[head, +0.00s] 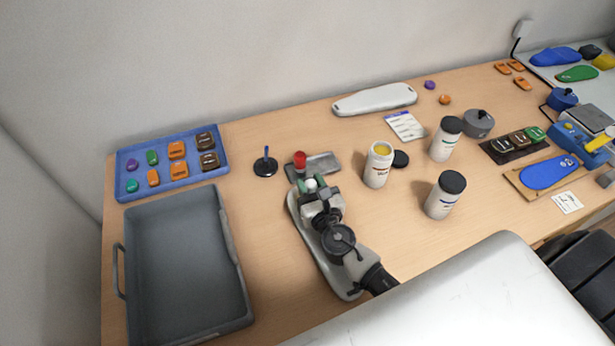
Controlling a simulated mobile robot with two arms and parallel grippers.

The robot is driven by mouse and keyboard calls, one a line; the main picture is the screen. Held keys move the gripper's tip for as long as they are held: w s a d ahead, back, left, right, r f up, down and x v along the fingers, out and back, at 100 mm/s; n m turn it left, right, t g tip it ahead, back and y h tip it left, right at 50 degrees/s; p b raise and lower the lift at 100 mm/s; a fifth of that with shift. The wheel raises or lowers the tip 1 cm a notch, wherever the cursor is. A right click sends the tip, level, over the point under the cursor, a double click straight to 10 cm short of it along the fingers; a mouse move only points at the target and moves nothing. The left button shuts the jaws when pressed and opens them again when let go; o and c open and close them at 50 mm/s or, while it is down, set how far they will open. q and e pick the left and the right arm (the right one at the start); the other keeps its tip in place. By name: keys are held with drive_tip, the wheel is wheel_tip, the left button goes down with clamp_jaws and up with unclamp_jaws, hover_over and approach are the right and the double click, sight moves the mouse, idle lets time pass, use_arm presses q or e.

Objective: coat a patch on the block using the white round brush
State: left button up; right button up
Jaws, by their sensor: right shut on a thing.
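My right gripper (312,187) is above the far part of a long, pale, sole-shaped block (345,288) that lies on the table. It is shut on a small item with a white round top (311,183), which looks like the white round brush. The brush's lower end is hidden, so I cannot tell whether it touches the block. The gripper and wrist cover much of the block, and I cannot make out a coated patch. An open white jar (376,174) with yellow contents stands to the right. My left gripper is not in view.
A grey tray (326,164) with a red-topped item (300,160) lies just beyond the gripper. A black stand (265,168) is left of it. A blue tray (128,190) and a deep grey bin (185,205) fill the left. Closed jars (445,195) stand right. Another pale block (375,100) lies behind.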

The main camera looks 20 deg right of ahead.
sight(313, 190)
drive_tip(key=shift+s+a, duration=0.15)
drive_tip(key=shift+s, duration=2.3)
drive_tip(key=shift+w+a, duration=0.15)
drive_tip(key=shift+a, duration=0.3)
drive_tip(key=shift+w+d, duration=0.2)
drive_tip(key=shift+w, duration=3.6)
drive_tip(key=shift+r, duration=0.1)
wheel_tip(313, 190, up, 6)
drive_tip(key=p, duration=0.6)
drive_tip(key=shift+r, duration=0.1)
wheel_tip(313, 190, up, 3)
drive_tip(key=p, duration=0.3)
